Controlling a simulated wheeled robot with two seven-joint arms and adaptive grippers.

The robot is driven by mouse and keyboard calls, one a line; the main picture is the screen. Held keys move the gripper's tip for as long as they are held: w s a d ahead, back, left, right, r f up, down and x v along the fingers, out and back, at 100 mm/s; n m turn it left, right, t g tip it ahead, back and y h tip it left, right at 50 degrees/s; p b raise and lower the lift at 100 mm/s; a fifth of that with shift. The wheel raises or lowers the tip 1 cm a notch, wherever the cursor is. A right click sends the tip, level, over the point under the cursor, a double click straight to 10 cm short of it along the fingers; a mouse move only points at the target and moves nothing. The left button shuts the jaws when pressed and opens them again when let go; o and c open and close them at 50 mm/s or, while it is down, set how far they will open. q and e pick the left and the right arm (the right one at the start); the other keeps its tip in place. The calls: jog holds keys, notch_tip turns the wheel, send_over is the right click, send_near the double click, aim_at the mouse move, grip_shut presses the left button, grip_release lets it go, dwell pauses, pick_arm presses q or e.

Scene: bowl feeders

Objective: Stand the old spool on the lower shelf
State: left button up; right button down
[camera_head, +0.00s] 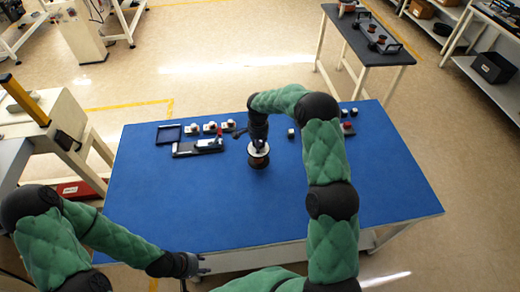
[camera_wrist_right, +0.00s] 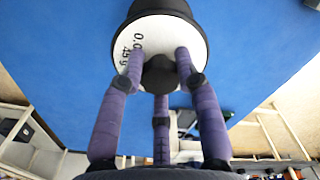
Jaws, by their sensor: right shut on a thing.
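The spool (camera_head: 258,160) has a pale round top and a copper-coloured body. It is upright at the blue table's middle; I cannot tell whether it touches the table. My right gripper (camera_head: 258,145) is over it. In the right wrist view, the spool's white printed face (camera_wrist_right: 150,38) lies between the purple fingers of my right gripper (camera_wrist_right: 160,68), which is shut on the spool. My left gripper (camera_head: 205,264) is open and empty by the table's front edge. I cannot tell which shelf is the lower shelf.
The blue table (camera_head: 190,215) is mostly clear in front. A dark tray (camera_head: 168,134) and small parts with red and white tops stand along its back. A grey side table (camera_head: 352,38) with several copper spools is beyond. Shelving (camera_head: 470,68) stands at far right.

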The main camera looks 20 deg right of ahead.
jog(key=shift+w+d+f, duration=0.1)
jog(key=shift+d+f, duration=0.35)
jog(key=shift+f, duration=1.6)
jog(key=c, duration=0.9)
grip_release()
jog(key=shift+f, duration=0.1)
notch_tip(320, 180, up, 12)
jog(key=shift+r, duration=0.15)
